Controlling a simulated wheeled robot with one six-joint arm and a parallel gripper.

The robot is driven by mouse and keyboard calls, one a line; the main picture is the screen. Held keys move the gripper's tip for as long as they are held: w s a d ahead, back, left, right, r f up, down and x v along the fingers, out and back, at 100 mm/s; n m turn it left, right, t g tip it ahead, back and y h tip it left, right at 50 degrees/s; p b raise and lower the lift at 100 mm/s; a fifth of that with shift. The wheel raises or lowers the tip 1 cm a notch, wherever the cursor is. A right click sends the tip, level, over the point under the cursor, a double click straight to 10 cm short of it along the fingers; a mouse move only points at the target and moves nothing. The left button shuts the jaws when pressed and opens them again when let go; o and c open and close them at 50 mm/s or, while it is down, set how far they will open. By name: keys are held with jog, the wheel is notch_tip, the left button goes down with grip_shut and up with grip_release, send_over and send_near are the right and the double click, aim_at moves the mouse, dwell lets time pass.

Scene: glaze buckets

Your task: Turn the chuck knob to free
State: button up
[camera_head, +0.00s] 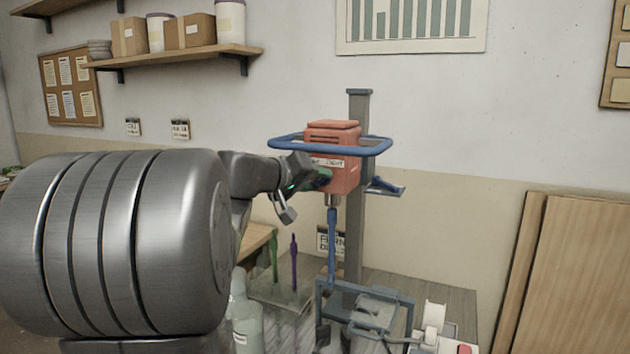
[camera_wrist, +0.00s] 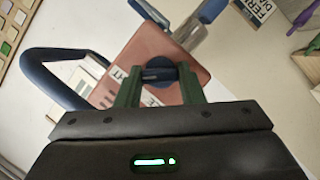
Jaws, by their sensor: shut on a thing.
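The red mixer head (camera_head: 347,178) is mounted on a grey post and ringed by a blue handle bar (camera_head: 285,145). In the wrist view, a dark blue round knob (camera_wrist: 158,71) with a lighter bar across it sits on the red face, beside a partly covered white label. My gripper (camera_head: 318,180) reaches the head from the left. Its two green fingers (camera_wrist: 159,78) are shut on the knob, one on each side. The fingers hide the knob in the head view. Below the head, the metal chuck (camera_head: 333,200) has a blue shaft (camera_head: 332,245) hanging straight down under it.
A blue-grey frame (camera_head: 410,310) stands on the bench under the shaft. A pale bottle (camera_head: 246,318) and a rack with green and purple paddles (camera_head: 294,262) stand to the left, below my arm. Wooden boards (camera_head: 570,280) lean at the right. Wall space right of the post is clear.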

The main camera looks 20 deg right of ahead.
jog(key=shift+f+n+b, duration=0.15)
jog(key=shift+n+b, duration=0.15)
jog(key=shift+b, duration=0.2)
jog(key=n+b, duration=0.1)
jog(key=n+h+b, duration=0.1)
jog(key=b, duration=0.1)
jog(key=shift+f+g, duration=0.25)
jog(key=shift+g, duration=0.05)
jog(key=n+h+b, duration=0.1)
jog(key=n+b, duration=0.1)
jog(key=b, duration=0.1)
jog(key=n+h+b, duration=0.1)
jog(key=n+b, duration=0.1)
jog(key=b, duration=0.1)
jog(key=shift+f+n+h, duration=0.1)
jog(key=shift+n+h, duration=0.2)
jog(key=n+b, duration=0.2)
jog(key=n+t+h+b, duration=0.1)
jog(key=n+b, duration=0.1)
jog(key=n, duration=0.1)
jog(key=shift+f+h, duration=0.1)
jog(key=shift+h, duration=0.2)
jog(key=shift+n+t+b, duration=1.1)
jog(key=shift+n+b, duration=0.5)
jog(key=shift+n, duration=0.8)
jog(key=o, duration=1)
jog(key=shift+h, duration=0.3)
